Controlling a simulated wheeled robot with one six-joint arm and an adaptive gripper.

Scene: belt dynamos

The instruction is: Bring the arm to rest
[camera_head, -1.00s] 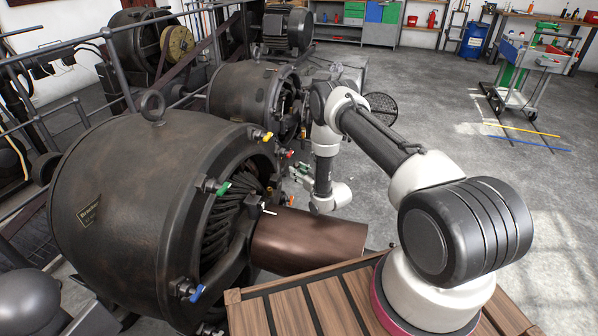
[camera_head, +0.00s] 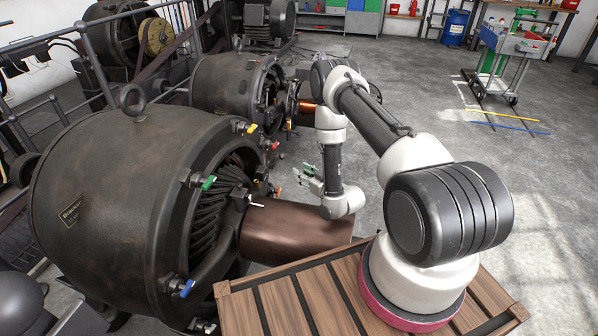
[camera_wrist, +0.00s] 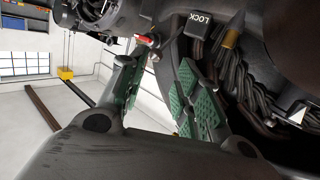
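My gripper (camera_head: 309,179) hangs at the end of my bent arm, just right of the open face of the large near dynamo (camera_head: 110,200), above and behind its brown shaft drum (camera_head: 292,232). In the wrist view, my gripper's two fingers with green ribbed pads (camera_wrist: 160,92) stand apart with nothing between them. The gripper is open and empty. The dynamo's face carries green, yellow, red and blue handles, and a white-tipped one. The wrist view shows a black block marked LOCK (camera_wrist: 200,22) beyond the fingers.
A second dynamo (camera_head: 225,85) stands behind the near one. A slatted wooden platform (camera_head: 280,305) lies under my arm's base. A tool cart (camera_head: 510,50) stands at the back right. Railings run along the left.

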